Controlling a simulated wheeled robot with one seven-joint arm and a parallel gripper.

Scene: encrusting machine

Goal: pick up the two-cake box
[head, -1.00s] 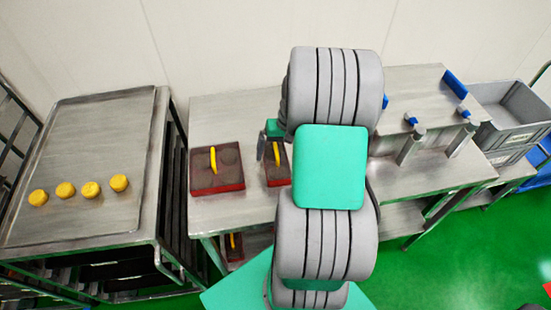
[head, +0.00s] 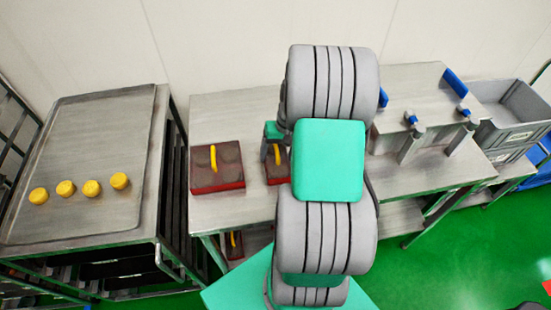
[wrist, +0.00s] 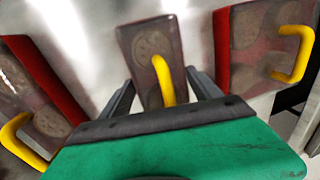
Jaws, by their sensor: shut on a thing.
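The two-cake box (wrist: 150,48) is narrow and brown-red with a yellow handle, and shows in the middle of the wrist view. Two round cakes show in it, one partly behind the handle. In the head view the box (head: 276,168) is partly hidden behind my arm. Whether it touches the table or hangs just above it, I cannot tell.
A wider box (head: 217,170) with a yellow handle stands to the left on the steel table (head: 230,110). The wrist view shows wider boxes on the left (wrist: 45,75) and right (wrist: 250,50). A tray (head: 95,135) with several yellow cakes is at left.

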